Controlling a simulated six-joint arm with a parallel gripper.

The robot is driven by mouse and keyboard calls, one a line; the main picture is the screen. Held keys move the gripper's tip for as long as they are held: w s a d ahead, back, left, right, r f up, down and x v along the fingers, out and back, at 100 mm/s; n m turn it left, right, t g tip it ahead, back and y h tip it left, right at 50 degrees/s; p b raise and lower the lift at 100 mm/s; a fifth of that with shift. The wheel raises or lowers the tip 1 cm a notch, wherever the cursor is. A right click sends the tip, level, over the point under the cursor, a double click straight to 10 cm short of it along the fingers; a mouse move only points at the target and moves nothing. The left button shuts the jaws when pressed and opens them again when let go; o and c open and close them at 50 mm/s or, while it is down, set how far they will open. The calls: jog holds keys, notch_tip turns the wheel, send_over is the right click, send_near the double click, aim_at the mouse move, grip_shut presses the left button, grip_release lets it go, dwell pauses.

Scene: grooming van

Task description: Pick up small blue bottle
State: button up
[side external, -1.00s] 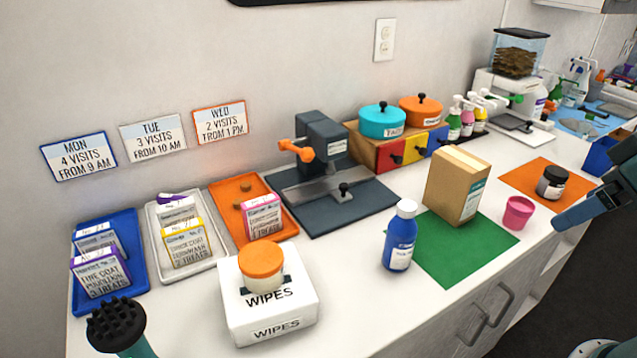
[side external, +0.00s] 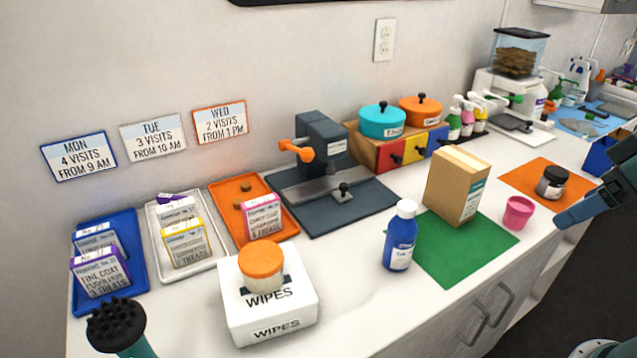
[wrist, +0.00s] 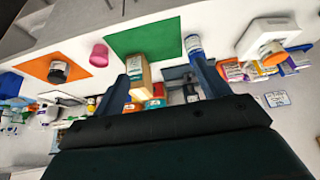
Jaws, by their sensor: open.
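The small blue bottle (side external: 398,245) has a white cap and a white label. It stands upright on the white counter at the left edge of the green mat (side external: 445,262). In the wrist view the bottle (wrist: 194,46) shows just beyond the tip of the right-hand finger. My gripper (wrist: 160,70) is open with nothing between its fingers, and its dark body fills the lower middle of that view. In the side view, a blue part of my arm (side external: 592,203) enters at the right edge, well apart from the bottle.
A tan box (side external: 457,185) stands on the green mat, with a pink cup (side external: 518,212) to its right. A dark jar (side external: 552,182) is on an orange mat. A white wipes box (side external: 268,312) stands left of the bottle. Bare counter lies between them.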

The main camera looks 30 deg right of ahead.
dwell(0.3)
jog(key=n+g+y, duration=0.3)
jog(key=n+y, duration=0.1)
jog(key=n, duration=0.6)
send_over(401, 219)
jog(key=s+d, duration=0.2)
jog(key=d, duration=0.3)
notch_tip(401, 219, down, 2)
jog(key=shift+h, duration=0.3)
jog(key=shift+x, duration=4.4)
jog(key=shift+s+a, duration=0.1)
jog(key=shift+x, duration=2.55)
jog(key=c, duration=1.6)
